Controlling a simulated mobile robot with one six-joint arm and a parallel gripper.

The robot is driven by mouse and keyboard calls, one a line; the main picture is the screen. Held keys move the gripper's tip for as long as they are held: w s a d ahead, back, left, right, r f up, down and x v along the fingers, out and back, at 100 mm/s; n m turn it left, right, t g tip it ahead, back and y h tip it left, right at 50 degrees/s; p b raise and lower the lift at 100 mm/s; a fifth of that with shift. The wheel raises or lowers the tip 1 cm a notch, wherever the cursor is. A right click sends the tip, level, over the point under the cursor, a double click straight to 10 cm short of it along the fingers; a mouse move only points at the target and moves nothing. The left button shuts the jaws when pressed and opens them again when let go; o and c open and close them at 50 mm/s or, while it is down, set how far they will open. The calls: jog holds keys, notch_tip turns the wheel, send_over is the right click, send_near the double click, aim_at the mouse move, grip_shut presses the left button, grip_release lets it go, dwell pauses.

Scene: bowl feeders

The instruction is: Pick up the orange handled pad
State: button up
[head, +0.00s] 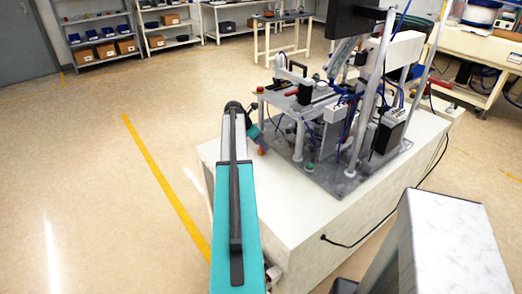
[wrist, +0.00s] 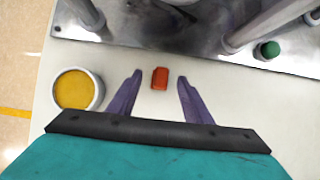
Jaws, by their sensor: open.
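A small orange-red block (wrist: 160,78), which looks like the orange handled pad, lies on the pale worktop (wrist: 220,82) in the wrist view. My gripper (wrist: 160,76) is open, with one purple finger on each side of the block and a gap to both. The fingertips reach about level with it in the picture; their height above it cannot be told. In the head view an orange spot (head: 262,152) shows by the end of my arm, at the worktop's left edge; whether it is the same block is unclear. My fingers are hidden there.
A round pale cup (wrist: 97,92) with a yellow-orange top or content stands left of my fingers. A metal base plate (wrist: 180,32) with posts and a green button (wrist: 268,50) lies just beyond the block. The machine (head: 340,110) rises behind. Worktop right of the block is clear.

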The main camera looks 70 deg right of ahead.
jog(key=shift+p+x, duration=0.3)
jog(key=shift+x, duration=1.15)
jog(key=shift+c, duration=0.2)
grip_shut()
